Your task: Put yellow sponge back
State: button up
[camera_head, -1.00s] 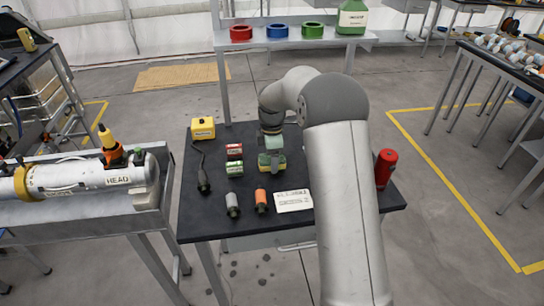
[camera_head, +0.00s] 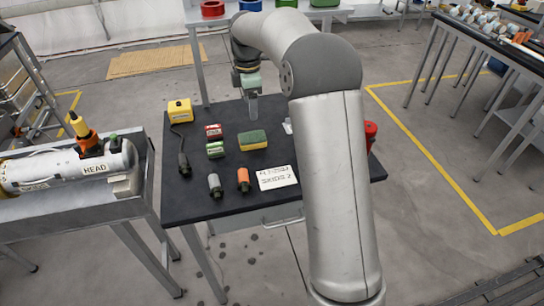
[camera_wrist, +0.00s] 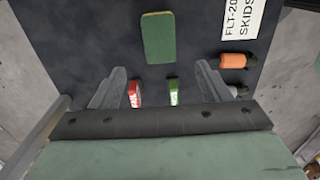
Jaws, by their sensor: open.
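The yellow sponge (camera_head: 253,140), with a green top layer, lies flat on the black table (camera_head: 310,199), just right of the small red and green boxes. In the wrist view the sponge (camera_wrist: 158,38) shows its green face, with a thin yellow edge, beyond the fingers. My gripper (camera_head: 252,106) is up behind the sponge in the head view, apart from it. In the wrist view its two fingers (camera_wrist: 160,85) are spread wide with nothing held between them.
A red box (camera_head: 213,131) and a green box (camera_head: 215,149) stand left of the sponge. A grey cylinder (camera_head: 214,185), an orange cylinder (camera_head: 243,180) and a white label card (camera_head: 277,178) are in front. A yellow box (camera_head: 180,111) with a cable is at the back left. A red canister (camera_head: 370,133) is at right.

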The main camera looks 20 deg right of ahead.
jog(key=s+r+m, duration=0.2)
jog(key=s+m, duration=0.7)
jog(key=s, duration=1.1)
jog(key=s+f+m, duration=0.3)
jog(key=s+m, duration=0.1)
jog(key=s, duration=0.4)
jog(key=s+f+m, duration=0.3)
jog(key=s+m, duration=0.1)
jog(key=s, duration=0.5)
jog(key=shift+a+f, duration=0.2)
jog(key=shift+a, duration=0.15)
jog(key=shift+s, duration=0.1)
